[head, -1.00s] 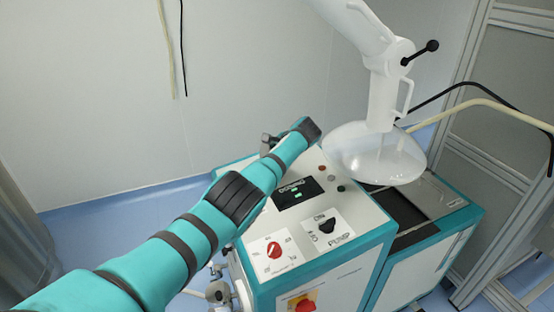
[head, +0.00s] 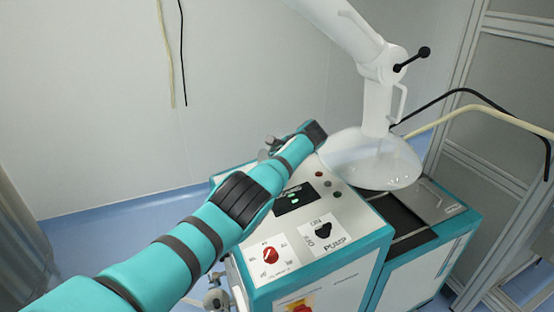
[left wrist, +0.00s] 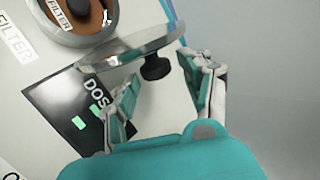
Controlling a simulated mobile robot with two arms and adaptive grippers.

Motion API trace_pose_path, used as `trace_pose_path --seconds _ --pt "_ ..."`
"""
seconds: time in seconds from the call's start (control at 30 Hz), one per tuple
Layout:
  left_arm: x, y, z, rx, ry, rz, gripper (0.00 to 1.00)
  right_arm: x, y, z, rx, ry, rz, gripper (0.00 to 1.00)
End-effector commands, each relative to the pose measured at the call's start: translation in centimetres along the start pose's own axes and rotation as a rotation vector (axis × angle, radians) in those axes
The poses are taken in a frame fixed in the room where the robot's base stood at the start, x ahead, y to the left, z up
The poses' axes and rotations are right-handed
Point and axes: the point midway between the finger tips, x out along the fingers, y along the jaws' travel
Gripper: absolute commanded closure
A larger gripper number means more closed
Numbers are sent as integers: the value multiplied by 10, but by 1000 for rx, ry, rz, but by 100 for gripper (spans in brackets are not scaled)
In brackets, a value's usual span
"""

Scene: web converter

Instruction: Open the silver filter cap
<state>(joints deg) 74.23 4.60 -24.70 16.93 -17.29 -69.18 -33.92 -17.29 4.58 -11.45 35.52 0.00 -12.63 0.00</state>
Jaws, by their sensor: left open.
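In the left wrist view the silver filter cap (left wrist: 128,52) is a shiny piece seen nearly edge-on, with a black knob (left wrist: 155,67) on it. It stands beside a round silver-rimmed opening (left wrist: 103,33) with a brown inside and a FILTER label. My left gripper (left wrist: 164,73) is open, its fingers on either side of the black knob; I cannot tell whether they touch it. In the head view the left gripper (head: 269,147) shows only in part at the machine's far edge; my arm hides the cap there. My right gripper is not in view.
The machine top holds a dosing display (head: 296,198), a red selector (head: 270,255) and a black PUMP knob (head: 323,231). A white extraction arm with a clear hood (head: 372,160) hangs to the right. A wall stands behind the machine; blue floor shows at left.

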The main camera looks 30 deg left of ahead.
Motion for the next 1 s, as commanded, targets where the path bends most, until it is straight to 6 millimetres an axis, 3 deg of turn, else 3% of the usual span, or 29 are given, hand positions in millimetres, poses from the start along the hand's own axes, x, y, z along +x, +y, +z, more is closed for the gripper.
trace_pose_path --seconds 0.33,0.57,0.77,1.0 --pt "3 2 3 0 -7 4 47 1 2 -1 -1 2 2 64" --pt "-9 3 2 0 -7 4 47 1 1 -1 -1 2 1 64" --pt "-36 3 1 0 -4 3 47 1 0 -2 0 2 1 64" --pt "-85 2 0 1 -3 2 47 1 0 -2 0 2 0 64"
